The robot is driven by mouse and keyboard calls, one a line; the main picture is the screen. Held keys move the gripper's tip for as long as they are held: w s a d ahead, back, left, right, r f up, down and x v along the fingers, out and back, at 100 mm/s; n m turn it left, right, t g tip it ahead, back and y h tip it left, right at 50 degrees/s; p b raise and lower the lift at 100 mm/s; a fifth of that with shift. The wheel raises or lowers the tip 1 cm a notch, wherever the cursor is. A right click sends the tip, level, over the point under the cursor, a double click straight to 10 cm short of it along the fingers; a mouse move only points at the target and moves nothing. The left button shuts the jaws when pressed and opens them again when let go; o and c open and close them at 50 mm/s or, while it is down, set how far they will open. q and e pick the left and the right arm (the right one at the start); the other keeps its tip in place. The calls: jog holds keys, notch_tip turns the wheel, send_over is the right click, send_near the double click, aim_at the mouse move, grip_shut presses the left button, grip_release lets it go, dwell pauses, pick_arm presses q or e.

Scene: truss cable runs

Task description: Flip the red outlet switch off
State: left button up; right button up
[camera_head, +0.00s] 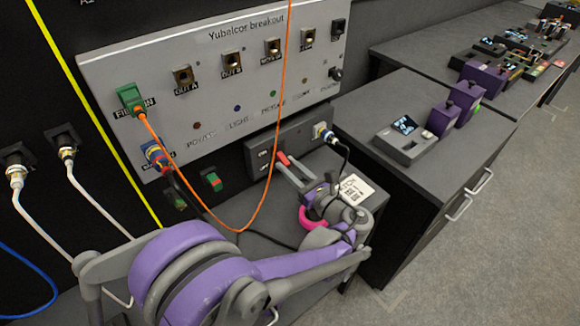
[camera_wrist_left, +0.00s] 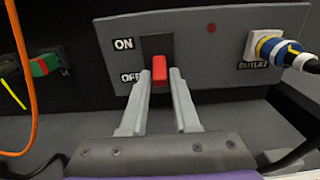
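The red outlet switch (camera_wrist_left: 159,70) sits in a dark slot on a grey outlet panel (camera_wrist_left: 205,68), level with the OFF label (camera_wrist_left: 130,77) and below the ON label (camera_wrist_left: 124,44). The switch also shows in the head view (camera_head: 282,158). My left gripper (camera_wrist_left: 161,78) faces the panel with its two grey fingers apart, one on each side of the switch's lower part. I cannot tell whether a finger touches it. In the head view the left gripper (camera_head: 288,166) reaches the panel from below right. My right gripper is not in view.
A colored plug (camera_wrist_left: 278,50) with a black cable sits in the OUTLET socket right of the switch. An orange cable (camera_head: 284,80) hangs from a green connector (camera_head: 130,97) on the breakout panel (camera_head: 215,75) and loops left of my gripper. A white label card (camera_head: 356,189) lies nearby.

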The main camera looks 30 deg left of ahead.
pick_arm(q)
grip_shut()
jog(key=shift+w+f+y+b, duration=0.1)
jog(key=shift+f+y+b, duration=0.45)
jog(key=shift+b, duration=0.5)
jog(key=shift+a+r+t+y+b, duration=0.1)
jog(key=shift+t+y+b, duration=0.2)
jog(key=shift+y, duration=0.05)
jog(key=shift+r, duration=0.1)
jog(key=shift+o, duration=2.3)
grip_release()
